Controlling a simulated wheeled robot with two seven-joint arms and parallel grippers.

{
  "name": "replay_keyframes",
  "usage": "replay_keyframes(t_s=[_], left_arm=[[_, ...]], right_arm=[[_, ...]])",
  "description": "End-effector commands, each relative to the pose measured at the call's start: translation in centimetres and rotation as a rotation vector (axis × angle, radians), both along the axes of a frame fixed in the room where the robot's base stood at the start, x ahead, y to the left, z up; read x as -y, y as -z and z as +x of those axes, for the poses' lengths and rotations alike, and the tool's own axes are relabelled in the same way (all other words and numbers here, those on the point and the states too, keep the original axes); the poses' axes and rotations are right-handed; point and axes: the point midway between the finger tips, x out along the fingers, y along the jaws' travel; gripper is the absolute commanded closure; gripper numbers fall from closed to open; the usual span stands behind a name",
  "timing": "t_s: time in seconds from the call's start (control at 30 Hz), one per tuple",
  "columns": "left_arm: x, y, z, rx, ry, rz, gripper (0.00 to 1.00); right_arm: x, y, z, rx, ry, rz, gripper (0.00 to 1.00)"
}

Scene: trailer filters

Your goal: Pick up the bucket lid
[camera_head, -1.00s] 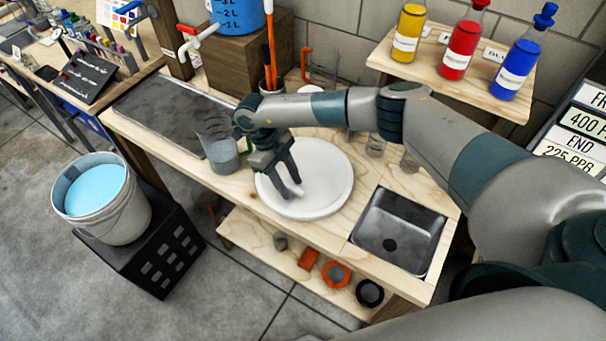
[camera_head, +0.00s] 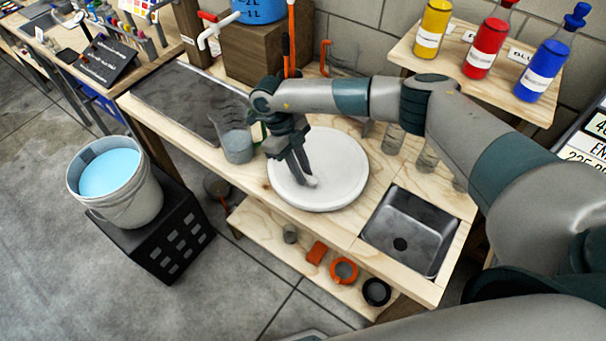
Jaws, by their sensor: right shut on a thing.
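The bucket lid (camera_head: 340,177) is a round white disc lying on the wooden workbench, left of the sink. My right gripper (camera_head: 308,182) reaches down over the lid's left-middle part, with its fingers close together and shut on a small light knob at the lid's top. The fingers hide most of that knob. The lid looks flat on the bench; I cannot tell whether it is lifted at all. The bucket (camera_head: 117,186), white with light blue liquid, stands open on a black crate at left. My left gripper is not in view.
A clear beaker (camera_head: 236,145) stands left of the lid. The steel sink (camera_head: 408,230) is to its right. Small glasses (camera_head: 393,138) stand behind. Bottles of yellow, red and blue (camera_head: 539,55) stand on a raised shelf. A lower shelf (camera_head: 290,262) holds orange and black rings.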

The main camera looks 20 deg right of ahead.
Motion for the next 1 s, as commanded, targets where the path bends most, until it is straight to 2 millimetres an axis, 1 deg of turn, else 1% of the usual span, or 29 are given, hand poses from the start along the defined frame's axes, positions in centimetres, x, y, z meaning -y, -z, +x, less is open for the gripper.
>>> replay_keyframes(t_s=[0.03,0.13,0.17,0.27,0.7,0.83,1.0], left_arm=[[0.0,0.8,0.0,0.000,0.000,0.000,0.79],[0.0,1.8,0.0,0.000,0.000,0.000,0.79],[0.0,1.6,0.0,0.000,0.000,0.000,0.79],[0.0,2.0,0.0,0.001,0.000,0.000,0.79],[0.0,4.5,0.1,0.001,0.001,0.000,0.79],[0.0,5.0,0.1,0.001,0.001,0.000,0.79],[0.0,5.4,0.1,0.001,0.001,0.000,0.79]], right_arm=[[0.0,-0.5,0.2,0.004,-0.001,0.003,1.00],[0.0,-2.1,0.2,0.006,-0.002,0.002,1.00],[0.2,-2.3,-0.3,0.001,-0.002,0.000,1.00],[0.7,-3.0,-1.5,0.001,-0.002,0.002,1.00],[3.4,-6.8,-7.4,0.001,-0.002,0.002,1.00],[4.0,-7.8,-8.9,0.002,-0.002,0.001,1.00],[4.5,-8.8,-10.1,0.001,-0.002,0.002,1.00]])
